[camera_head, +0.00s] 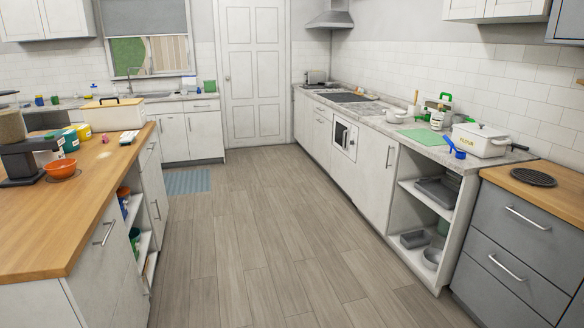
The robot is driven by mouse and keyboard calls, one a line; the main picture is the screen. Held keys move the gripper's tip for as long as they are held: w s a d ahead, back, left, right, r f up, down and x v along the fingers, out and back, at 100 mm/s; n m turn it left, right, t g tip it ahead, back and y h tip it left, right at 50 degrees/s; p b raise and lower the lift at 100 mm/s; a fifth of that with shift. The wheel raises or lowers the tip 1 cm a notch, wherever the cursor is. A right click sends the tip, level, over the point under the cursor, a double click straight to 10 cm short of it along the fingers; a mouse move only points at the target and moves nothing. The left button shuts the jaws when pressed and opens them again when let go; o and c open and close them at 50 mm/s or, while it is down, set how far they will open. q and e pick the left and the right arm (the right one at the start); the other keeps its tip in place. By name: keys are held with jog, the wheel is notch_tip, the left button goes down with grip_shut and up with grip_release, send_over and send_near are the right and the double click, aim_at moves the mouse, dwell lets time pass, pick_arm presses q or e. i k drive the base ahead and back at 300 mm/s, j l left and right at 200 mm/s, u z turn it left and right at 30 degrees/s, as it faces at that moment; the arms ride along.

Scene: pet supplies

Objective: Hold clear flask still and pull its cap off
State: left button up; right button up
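I cannot make out a clear flask or its cap in the head view. Small items stand on the left and right counters, but they are too small to tell apart well. Neither of my grippers is in view.
A wooden-topped island (118,170) at left holds an orange bowl (60,169), a dark appliance (18,165) and a lidded white box (112,117). The floor (255,225) between is clear.

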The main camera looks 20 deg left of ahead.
aim_at(94, 90)
jog(key=i+j+u, duration=0.3)
jog(key=i+u, duration=0.15)
jog(key=i, duration=0.3)
jog(key=i+u, duration=0.45)
jog(key=i, duration=1.45)
jog(key=i+u, duration=0.1)
jog(key=i, duration=1.05)
jog(key=i+l+u, duration=0.1)
jog(key=i, duration=1)
jog(key=i+u, duration=0.1)
jog(key=i, duration=1.55)
jog(key=i+u, duration=0.1)
jog(key=i, duration=0.45)
jog(key=i+l+u, duration=0.15)
jog(key=i, duration=0.45)
jog(key=i+l+u, duration=0.1)
jog(key=i, duration=0.45)
jog(key=i+j+u, duration=0.35)
jog(key=i+u, duration=0.3)
jog(key=i, duration=0.3)
jog(key=i+u, duration=0.35)
jog(key=i, duration=0.15)
jog(key=i+j+z, duration=0.1)
jog(key=i+j, duration=0.45)
jog(key=i, duration=0.15)
jog(key=i+j, duration=0.6)
jog(key=i+z, duration=0.05)
jog(key=i, duration=0.1)
